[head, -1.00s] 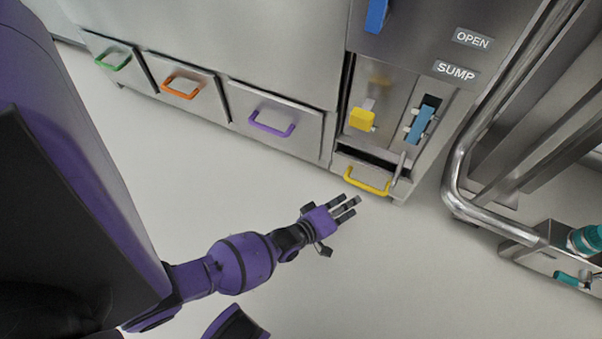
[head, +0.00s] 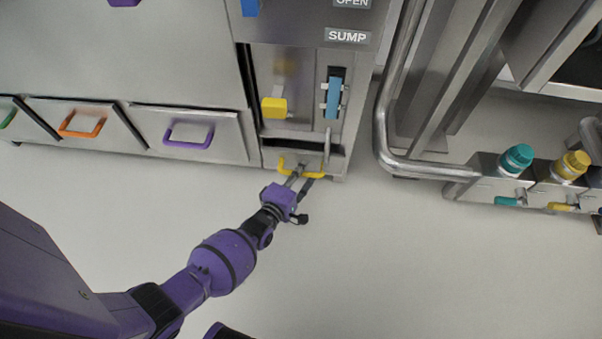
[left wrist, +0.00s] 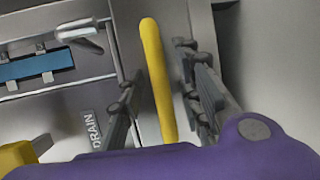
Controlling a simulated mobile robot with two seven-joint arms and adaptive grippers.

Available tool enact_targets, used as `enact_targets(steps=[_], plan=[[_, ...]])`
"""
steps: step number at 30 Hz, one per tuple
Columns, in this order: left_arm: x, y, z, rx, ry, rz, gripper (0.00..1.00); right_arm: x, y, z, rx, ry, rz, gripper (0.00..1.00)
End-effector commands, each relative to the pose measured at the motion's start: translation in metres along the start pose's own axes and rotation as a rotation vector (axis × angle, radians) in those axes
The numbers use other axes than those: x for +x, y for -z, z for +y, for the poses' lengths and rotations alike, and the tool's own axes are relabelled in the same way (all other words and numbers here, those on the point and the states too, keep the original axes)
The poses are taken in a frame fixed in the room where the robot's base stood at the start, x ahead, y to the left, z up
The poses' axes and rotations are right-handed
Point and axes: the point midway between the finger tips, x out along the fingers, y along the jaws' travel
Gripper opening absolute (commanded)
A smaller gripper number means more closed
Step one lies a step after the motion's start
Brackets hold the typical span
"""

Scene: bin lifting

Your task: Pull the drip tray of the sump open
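The sump's drip tray (head: 333,166) is a low steel drawer at the bottom of the cabinet under the SUMP label (head: 347,36). Its yellow bar handle (head: 284,164) is on its front. My left gripper (head: 304,178) reaches the handle from the front. In the left wrist view, the yellow handle (left wrist: 157,75) runs between the fingers of my left gripper (left wrist: 165,100), which stand apart on both sides of it. Gaps show between handle and fingers, so the gripper looks open. My right gripper is not in view.
Above the tray are a yellow knob (head: 274,108), a blue handle (head: 334,97) and a steel lever (head: 327,145). Drawers with purple (head: 189,141) and orange (head: 82,129) handles are to the left. A steel pipe (head: 381,130) stands to the right. The floor in front is clear.

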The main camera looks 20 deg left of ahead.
Motion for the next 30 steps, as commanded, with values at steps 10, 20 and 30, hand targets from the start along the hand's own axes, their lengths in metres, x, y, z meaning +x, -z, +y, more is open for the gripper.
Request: enact_targets(steps=[10,20,30], plan=[[0.0,0.0,0.0,0.001,0.001,0.0,0.16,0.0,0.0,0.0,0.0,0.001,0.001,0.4],[0.0,0.0,0.0,0.0,0.0,0.0,0.0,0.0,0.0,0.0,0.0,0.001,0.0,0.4],[-0.017,-0.007,-0.004,-0.003,0.001,0.0,0.0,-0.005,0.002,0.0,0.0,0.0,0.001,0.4]])
